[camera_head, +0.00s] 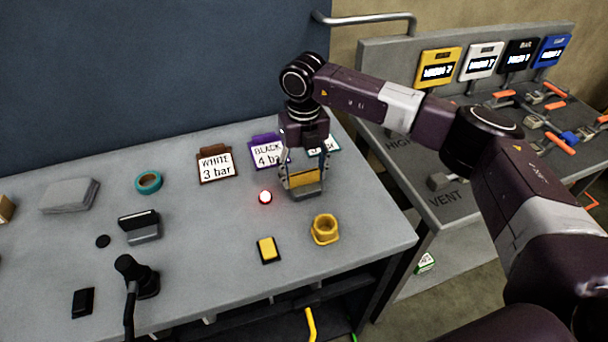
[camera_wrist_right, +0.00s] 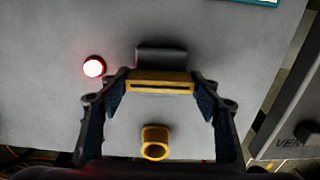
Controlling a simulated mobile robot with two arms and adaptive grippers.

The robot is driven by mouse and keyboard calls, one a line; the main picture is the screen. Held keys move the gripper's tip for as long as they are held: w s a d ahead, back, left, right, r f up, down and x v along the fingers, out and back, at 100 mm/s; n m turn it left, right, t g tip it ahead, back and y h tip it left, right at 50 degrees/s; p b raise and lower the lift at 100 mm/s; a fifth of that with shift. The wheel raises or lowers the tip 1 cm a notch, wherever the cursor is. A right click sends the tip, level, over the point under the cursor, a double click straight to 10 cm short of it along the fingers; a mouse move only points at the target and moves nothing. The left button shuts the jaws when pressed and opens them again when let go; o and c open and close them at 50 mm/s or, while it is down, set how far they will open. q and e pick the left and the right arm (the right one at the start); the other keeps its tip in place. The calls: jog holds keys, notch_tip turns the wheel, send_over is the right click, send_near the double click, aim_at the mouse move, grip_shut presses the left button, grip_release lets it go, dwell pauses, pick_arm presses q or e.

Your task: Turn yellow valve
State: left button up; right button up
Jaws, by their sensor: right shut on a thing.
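My right gripper (camera_head: 303,186) is above the grey table, fingers pointing down. It is shut on a yellow block with a dark slot (camera_wrist_right: 160,84), which also shows between the fingers in the head view (camera_head: 307,179). A grey holder (camera_wrist_right: 161,56) is just behind the block in the wrist view; I cannot tell if they touch. I cannot clearly pick out a yellow valve. Several orange-handled valves (camera_head: 559,144) are on the bench at right, under a yellow display (camera_head: 438,67). My left gripper is out of view.
A hollow yellow fitting (camera_head: 325,230) and a yellow block on a black base (camera_head: 268,249) stand near the gripper, with a lit red lamp (camera_head: 265,197). Label cards (camera_head: 216,164) stand behind. The bench (camera_head: 450,206) reads VENT. A gap separates table and bench.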

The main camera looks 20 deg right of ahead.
aim_at(304, 172)
jog(key=shift+w+r, duration=0.1)
jog(key=shift+r, duration=0.05)
dwell(0.3)
jog(key=o, duration=1)
jog(key=shift+o, duration=0.8)
notch_tip(304, 172, up, 12)
